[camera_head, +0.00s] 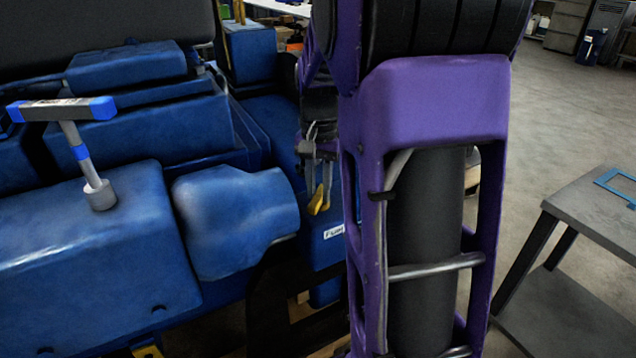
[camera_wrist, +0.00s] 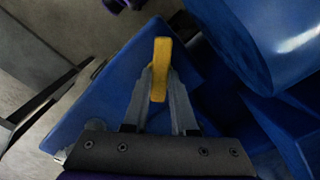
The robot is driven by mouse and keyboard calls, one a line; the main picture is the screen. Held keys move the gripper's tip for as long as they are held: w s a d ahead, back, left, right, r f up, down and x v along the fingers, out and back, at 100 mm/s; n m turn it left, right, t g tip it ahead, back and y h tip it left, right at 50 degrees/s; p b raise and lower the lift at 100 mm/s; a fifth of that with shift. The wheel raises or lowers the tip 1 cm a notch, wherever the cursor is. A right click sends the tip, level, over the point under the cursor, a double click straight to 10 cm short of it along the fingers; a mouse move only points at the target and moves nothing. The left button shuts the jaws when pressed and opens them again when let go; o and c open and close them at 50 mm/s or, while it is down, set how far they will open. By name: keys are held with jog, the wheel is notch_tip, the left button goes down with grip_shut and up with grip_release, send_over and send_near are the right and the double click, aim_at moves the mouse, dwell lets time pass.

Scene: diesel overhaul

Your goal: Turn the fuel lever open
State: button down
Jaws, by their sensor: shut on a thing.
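The fuel lever is a small yellow bar. In the wrist view the fuel lever (camera_wrist: 160,60) stands between my two grey fingers, its far end reaching past the fingertips. My gripper (camera_wrist: 158,88) is shut on it. In the head view my gripper (camera_head: 320,180) is partly hidden beside my purple arm, and the yellow lever (camera_head: 317,201) shows at its lower end. A white label (camera_head: 334,231), seeming to read "FUEL", is on the blue engine face just below. The lever's pivot is hidden.
The blue engine block (camera_head: 90,230) fills the left, with a rounded blue housing (camera_head: 235,215) close to my gripper. A T-handled tool (camera_head: 75,150) stands on the block. A grey table (camera_head: 590,215) holding a blue frame (camera_head: 617,183) is at right, with open floor behind.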

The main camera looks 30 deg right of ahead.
jog(key=n+p, duration=0.1)
jog(key=n, duration=0.4)
jog(key=shift+d+r+n, duration=0.1)
jog(key=shift+d+n, duration=0.05)
jog(key=shift+n, duration=0.15)
jog(key=shift+d+n+p, duration=0.15)
jog(key=shift+n+p, duration=0.35)
jog(key=shift+n, duration=1.4)
jog(key=c, duration=0.7)
grip_release()
jog(key=shift+s, duration=0.1)
notch_tip(320, 180, up, 17)
jog(key=shift+r+p, duration=0.2)
jog(key=shift+p, duration=0.95)
